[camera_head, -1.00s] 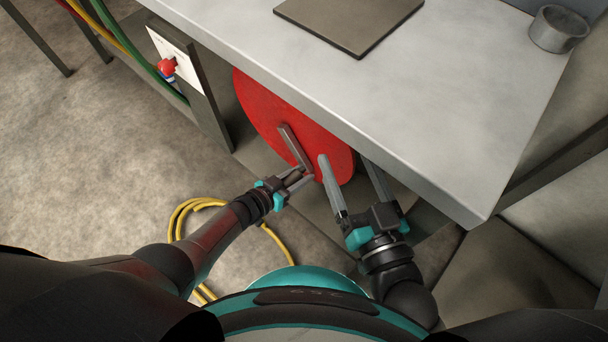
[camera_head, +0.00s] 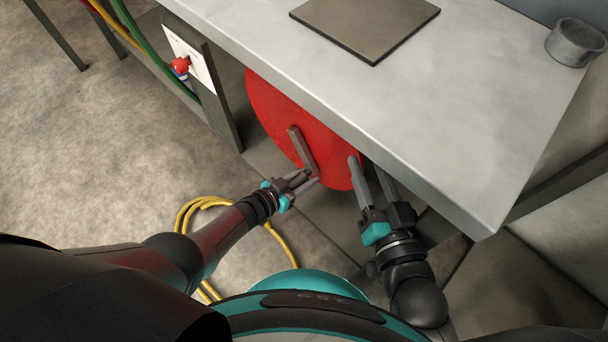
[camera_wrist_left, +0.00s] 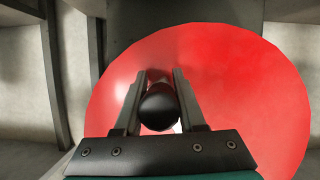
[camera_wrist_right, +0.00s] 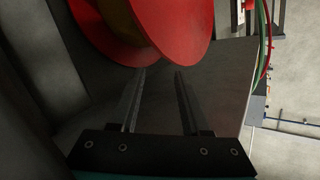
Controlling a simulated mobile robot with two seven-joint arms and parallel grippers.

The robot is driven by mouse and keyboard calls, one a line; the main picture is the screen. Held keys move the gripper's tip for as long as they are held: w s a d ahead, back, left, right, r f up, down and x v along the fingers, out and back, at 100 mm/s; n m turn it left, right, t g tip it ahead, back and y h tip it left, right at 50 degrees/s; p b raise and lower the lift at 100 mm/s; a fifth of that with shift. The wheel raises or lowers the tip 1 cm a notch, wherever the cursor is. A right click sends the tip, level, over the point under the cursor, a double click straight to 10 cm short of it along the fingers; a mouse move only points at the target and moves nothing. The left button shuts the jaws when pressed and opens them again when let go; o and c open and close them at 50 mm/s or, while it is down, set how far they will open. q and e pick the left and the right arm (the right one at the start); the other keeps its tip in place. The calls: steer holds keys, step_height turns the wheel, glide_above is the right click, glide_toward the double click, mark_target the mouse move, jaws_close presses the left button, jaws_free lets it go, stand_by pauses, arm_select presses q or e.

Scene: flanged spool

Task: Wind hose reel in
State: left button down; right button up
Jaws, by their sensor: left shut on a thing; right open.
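The red flanged reel (camera_head: 275,115) stands under the workbench, partly hidden by the tabletop. A grey crank arm (camera_head: 301,147) runs down its face to a dark handle. My left gripper (camera_head: 308,180) is shut on this handle; the left wrist view shows the dark round knob (camera_wrist_left: 159,106) between the fingers. My right gripper (camera_head: 368,178) is open and empty at the reel's right side, below the table edge. The right wrist view shows the reel's two red flanges (camera_wrist_right: 177,30) ahead of the open fingers. Yellow hose (camera_head: 188,215) lies in loose loops on the floor.
The grey workbench top (camera_head: 440,110) overhangs the reel and bears a dark flat plate (camera_head: 365,25) and a grey cup (camera_head: 575,43). A white panel with a red valve knob (camera_head: 180,65) stands left.

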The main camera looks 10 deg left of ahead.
steer(key=w+d+f+m+h, duration=0.1)
steer(key=d+f+m, duration=0.1)
steer(key=w+d+f+m+g+h, duration=0.1)
steer(key=d+f+m, duration=0.1)
steer(key=d, duration=0.1)
steer(key=w+d+f+m+g+h, duration=0.1)
steer(key=w+d+f+m, duration=0.1)
steer(key=d, duration=0.1)
steer(key=shift+f+m+h, duration=0.3)
steer(key=shift+f, duration=0.05)
steer(key=c, duration=0.4)
steer(key=d+f+m+g+h, duration=0.1)
steer(key=d+f+m, duration=0.1)
steer(key=d+f+m+g, duration=0.1)
steer(key=d+f+m, duration=0.1)
steer(key=shift+d+g+h, duration=0.25)
steer(key=shift+g+h, duration=0.05)
steer(key=shift+h, duration=0.1)
jaws_close()
steer(key=n+g, duration=0.4)
steer(key=g, duration=0.3)
glide_toward(304, 178)
steer(key=shift+x, duration=3.25)
